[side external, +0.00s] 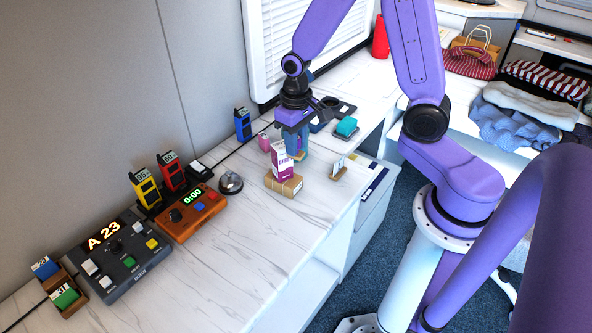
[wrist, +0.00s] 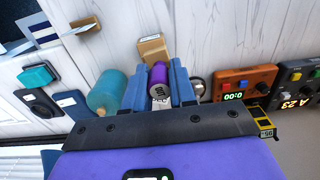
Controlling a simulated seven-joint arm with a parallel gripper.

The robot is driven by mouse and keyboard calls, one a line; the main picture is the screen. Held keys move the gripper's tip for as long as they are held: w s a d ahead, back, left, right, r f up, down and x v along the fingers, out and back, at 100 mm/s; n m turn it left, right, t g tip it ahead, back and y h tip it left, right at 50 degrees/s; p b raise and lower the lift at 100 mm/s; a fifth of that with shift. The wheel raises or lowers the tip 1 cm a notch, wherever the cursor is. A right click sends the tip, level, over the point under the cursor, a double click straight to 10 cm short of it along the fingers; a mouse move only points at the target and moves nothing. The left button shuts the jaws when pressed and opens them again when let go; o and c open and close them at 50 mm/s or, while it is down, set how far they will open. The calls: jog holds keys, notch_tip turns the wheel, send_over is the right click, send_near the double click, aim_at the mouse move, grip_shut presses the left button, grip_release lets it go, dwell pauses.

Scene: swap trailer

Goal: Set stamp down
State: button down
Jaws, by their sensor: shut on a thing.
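My gripper (wrist: 160,75) is shut, its blue fingers closed on a purple, round-ended piece with pale lettering (wrist: 158,80), which I take for the stamp. Most of it is hidden by the fingers. In the side view my gripper (side external: 298,152) points down just above and behind a brown parcel (side external: 285,186). The parcel also shows past the fingertips in the wrist view (wrist: 152,48). I cannot tell whether the held piece touches the parcel.
A teal block (side external: 346,126) sits on a dark pad behind the gripper. A bell (side external: 230,183) and orange timer (side external: 192,211) stand nearer.

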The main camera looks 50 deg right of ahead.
dwell(0.3)
jog(key=s+a+f+m, duration=0.1)
jog(key=s+a, duration=0.1)
jog(key=a, duration=0.4)
jog(key=s+a+f+m, duration=0.1)
jog(key=s+a+f, duration=0.1)
jog(key=a, duration=0.5)
jog(key=w+a+f, duration=0.1)
jog(key=w+f, duration=0.2)
jog(key=w, duration=0.1)
jog(key=w+a+f, duration=0.2)
jog(key=w+f, duration=0.1)
jog(key=w, duration=0.1)
jog(key=w+a+f, duration=0.2)
jog(key=w+f, duration=0.1)
jog(key=w, duration=0.1)
jog(key=shift+w+f, duration=0.15)
jog(key=shift+w, duration=0.15)
jog(key=shift+w+f, duration=0.15)
jog(key=shift+f, duration=1.55)
jog(key=shift+f, duration=0.2)
jog(key=c, duration=0.9)
grip_release()
jog(key=shift+r, duration=0.1)
